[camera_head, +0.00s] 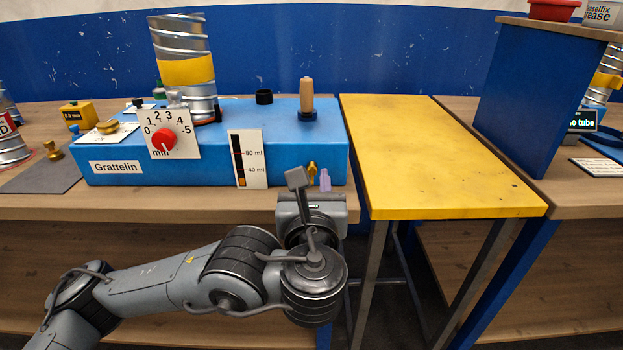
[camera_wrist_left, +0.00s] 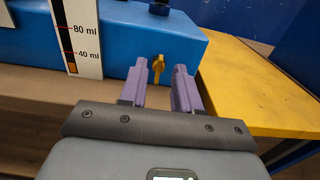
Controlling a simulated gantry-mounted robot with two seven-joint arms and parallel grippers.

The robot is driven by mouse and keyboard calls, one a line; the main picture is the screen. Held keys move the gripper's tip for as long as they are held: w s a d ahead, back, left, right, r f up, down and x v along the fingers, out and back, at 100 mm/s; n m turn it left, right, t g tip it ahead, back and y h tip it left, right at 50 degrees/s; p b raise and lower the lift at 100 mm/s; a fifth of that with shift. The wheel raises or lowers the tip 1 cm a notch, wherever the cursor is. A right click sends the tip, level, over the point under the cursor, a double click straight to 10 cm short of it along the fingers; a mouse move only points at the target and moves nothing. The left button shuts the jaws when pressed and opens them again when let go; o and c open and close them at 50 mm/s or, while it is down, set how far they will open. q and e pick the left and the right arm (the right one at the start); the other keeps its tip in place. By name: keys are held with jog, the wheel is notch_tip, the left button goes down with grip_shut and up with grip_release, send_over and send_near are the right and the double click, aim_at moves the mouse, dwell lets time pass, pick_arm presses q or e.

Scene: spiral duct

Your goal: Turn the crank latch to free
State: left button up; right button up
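A blue machine (camera_head: 215,165) labelled "Grattelin" stands on the wooden bench. On its front, near the right end, is a small yellow tap-like lever (camera_head: 312,169), also in the left wrist view (camera_wrist_left: 158,67). On its top stands a tan handle (camera_head: 306,95) on a dark base. I cannot tell for certain which of these is the crank latch. My left gripper (camera_wrist_left: 159,87) is open and empty, with purple fingers pointing at the machine's front. In the wrist view the yellow lever appears between the fingers, beyond the tips. In the head view one purple finger shows. My right gripper is not in view.
A yellow table (camera_head: 440,150) stands right of the machine, past a gap. A spiral metal duct (camera_head: 184,65) with a yellow band rises from the machine. A red dial (camera_head: 163,141) and a level gauge (camera_head: 248,160) are on its front. A blue panel (camera_head: 535,90) stands at right.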

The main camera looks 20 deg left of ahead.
aim_at(312, 169)
pick_arm(q)
jog(key=b+x, duration=0.1)
jog(key=x, duration=0.2)
jog(key=shift+d+f, duration=0.1)
jog(key=shift+f, duration=0.05)
jog(key=shift+w+a, duration=0.2)
jog(key=shift+w, duration=0.25)
grip_shut()
